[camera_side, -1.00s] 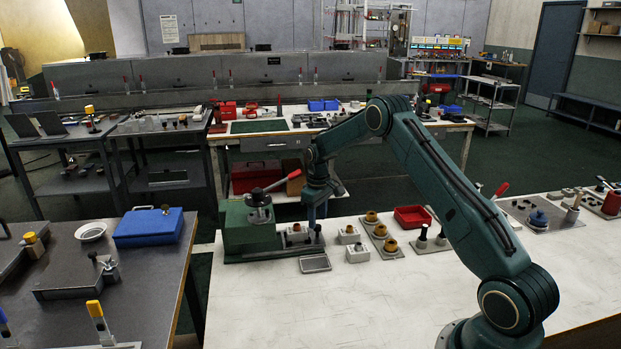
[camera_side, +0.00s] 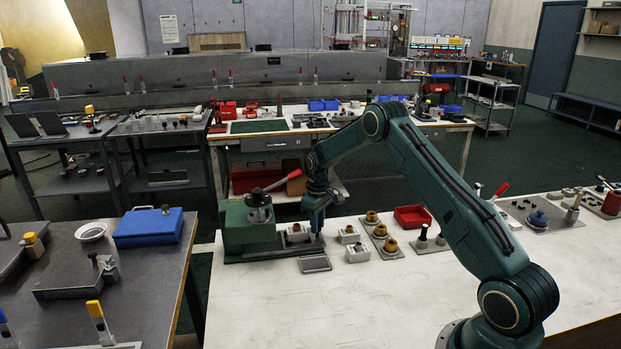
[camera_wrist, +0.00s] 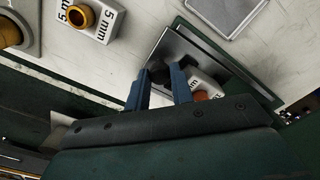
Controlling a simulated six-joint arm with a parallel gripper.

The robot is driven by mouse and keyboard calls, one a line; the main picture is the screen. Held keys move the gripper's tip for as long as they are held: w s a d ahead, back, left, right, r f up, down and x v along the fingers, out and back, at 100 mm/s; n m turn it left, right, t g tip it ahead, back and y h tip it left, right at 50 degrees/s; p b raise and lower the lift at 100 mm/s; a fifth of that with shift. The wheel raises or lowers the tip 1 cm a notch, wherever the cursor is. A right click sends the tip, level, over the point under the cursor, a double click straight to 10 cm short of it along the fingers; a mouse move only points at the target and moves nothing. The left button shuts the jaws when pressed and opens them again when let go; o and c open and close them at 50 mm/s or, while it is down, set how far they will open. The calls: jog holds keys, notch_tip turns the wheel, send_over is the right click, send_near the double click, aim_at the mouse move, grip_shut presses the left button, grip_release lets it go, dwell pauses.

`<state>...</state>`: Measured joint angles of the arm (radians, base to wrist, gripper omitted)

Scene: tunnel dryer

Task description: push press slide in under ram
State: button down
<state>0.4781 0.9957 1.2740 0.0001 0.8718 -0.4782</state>
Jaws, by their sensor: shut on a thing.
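The green press (camera_side: 246,232) stands at the left end of the white table, with a red-handled lever on top. Its metal slide (camera_wrist: 178,42) sticks out to the right and carries a white block (camera_side: 296,236) marked "mm", partly hidden in the wrist view. My gripper (camera_side: 318,230) is down at the slide's outer end. In the wrist view its blue fingers are shut on the slide's dark knob (camera_wrist: 158,72). The ram is not clearly visible.
The table's front area is clear.

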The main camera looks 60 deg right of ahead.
aim_at(305, 229)
jog(key=shift+w+a, duration=1.35)
jog(key=shift+w, duration=0.05)
jog(key=c, duration=1.2)
grip_release()
jog(key=shift+r, duration=0.2)
notch_tip(305, 229, up, 14)
jog(key=shift+f, duration=0.2)
